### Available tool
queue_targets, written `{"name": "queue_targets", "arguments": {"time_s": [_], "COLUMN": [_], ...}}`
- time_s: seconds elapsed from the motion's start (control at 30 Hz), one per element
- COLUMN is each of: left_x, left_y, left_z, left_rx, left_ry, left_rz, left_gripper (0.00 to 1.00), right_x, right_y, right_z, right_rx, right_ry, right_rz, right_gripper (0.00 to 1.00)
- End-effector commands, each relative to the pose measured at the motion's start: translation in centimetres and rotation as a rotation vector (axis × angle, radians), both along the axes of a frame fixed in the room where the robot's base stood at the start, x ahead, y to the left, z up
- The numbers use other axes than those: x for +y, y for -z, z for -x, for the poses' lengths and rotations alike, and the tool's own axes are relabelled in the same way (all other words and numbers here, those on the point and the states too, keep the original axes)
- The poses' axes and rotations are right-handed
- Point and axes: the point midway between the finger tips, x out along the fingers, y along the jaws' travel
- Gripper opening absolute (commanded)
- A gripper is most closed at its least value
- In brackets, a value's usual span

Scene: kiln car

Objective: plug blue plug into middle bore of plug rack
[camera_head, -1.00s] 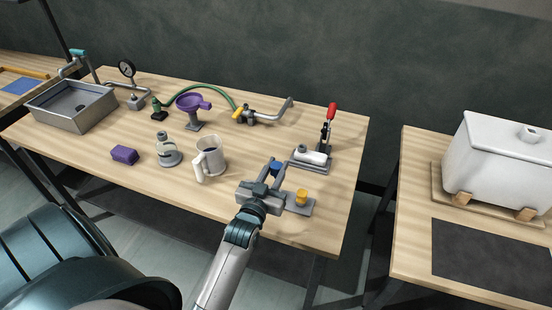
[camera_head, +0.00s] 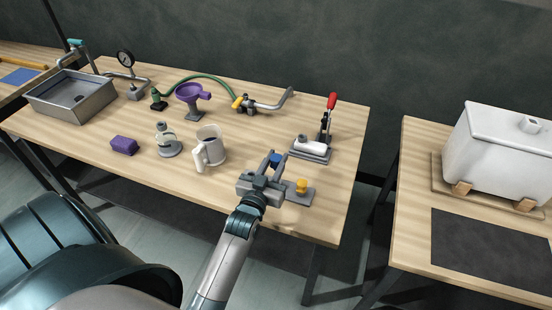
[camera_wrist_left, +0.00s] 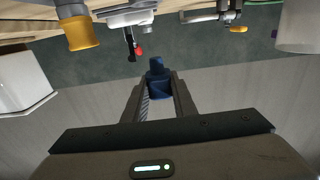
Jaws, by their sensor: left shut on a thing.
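My left gripper (camera_head: 273,163) is shut on the blue plug (camera_head: 276,159), above the right front part of the table. In the left wrist view, the blue plug (camera_wrist_left: 158,80) sits between the two fingertips. The plug rack (camera_head: 297,200) is a low grey block on the table, with a yellow plug (camera_head: 302,187) standing at its right end. My gripper and wrist hide the rack's left part, and I cannot make out its middle bore. The blue plug is apart from the yellow plug (camera_wrist_left: 80,33). My right gripper is not in view.
A red-handled clamp (camera_head: 312,150) stands behind the rack. The table's right front corner is clear.

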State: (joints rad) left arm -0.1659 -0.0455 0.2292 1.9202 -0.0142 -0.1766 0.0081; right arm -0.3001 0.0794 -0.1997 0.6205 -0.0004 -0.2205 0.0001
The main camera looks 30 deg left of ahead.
Motion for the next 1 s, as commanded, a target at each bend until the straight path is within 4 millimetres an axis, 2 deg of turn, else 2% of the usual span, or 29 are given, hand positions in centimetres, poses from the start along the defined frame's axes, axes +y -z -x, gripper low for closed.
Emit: {"name": "queue_targets", "arguments": {"time_s": [0.8,1.0], "left_x": [0.0,0.0], "left_y": [5.0,4.7], "left_z": [0.0,0.0], "left_rx": [0.001,0.000], "left_ry": [0.000,0.000], "left_rz": [0.000,0.000], "left_gripper": [0.00,0.00], "right_x": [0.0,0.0], "right_y": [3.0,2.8], "right_z": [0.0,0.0], "right_rx": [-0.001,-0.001], "right_ry": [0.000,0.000], "right_rz": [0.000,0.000], "right_gripper": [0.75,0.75]}}
